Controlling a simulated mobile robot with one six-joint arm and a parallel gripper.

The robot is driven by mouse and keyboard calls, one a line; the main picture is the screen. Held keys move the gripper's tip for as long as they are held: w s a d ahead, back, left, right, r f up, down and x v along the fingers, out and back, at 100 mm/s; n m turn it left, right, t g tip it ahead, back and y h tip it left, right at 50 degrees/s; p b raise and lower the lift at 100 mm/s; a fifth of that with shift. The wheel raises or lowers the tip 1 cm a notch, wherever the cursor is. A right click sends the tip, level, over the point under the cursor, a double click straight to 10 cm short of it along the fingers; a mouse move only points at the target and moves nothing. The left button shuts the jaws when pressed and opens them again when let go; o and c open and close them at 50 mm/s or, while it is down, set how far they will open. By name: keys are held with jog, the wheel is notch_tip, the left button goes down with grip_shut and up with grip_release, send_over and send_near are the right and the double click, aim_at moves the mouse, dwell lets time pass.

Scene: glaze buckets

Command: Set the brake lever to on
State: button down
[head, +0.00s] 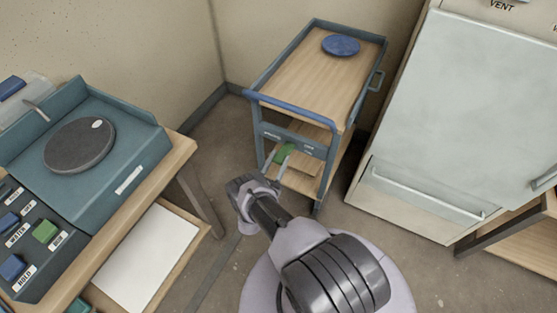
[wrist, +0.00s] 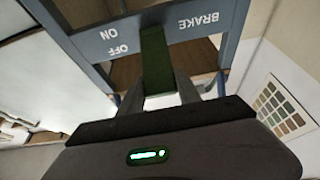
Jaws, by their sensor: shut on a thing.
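The brake lever (head: 285,152) is a green bar on the front panel of the trolley (head: 295,133). My gripper (head: 277,164) reaches it from the front, with a finger on each side. In the wrist view the green lever (wrist: 157,60) runs between the fingers of my gripper (wrist: 171,90), which is shut on it. The upside-down labels ON and OFF (wrist: 112,42) are left of the lever, with OFF nearer to it, and BRAKE (wrist: 199,20) is to the right. The lever's exact setting is hard to tell, and the fingers hide part of its near end.
A blue round lid (head: 340,45) lies on the trolley's wooden top. A bench with a teal wheel unit (head: 115,130) and labelled buttons stands at left. A large pale cabinet (head: 460,110) stands close at right. Bare floor lies between bench and trolley.

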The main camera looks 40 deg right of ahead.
jog(key=shift+d, duration=0.1)
jog(key=c, duration=0.8)
grip_release()
jog(key=shift+d, duration=0.1)
jog(key=shift+c, duration=0.2)
jog(key=b+v, duration=0.2)
jog(key=v, duration=0.5)
jog(key=shift+w+f, duration=0.1)
jog(key=shift+a, duration=0.3)
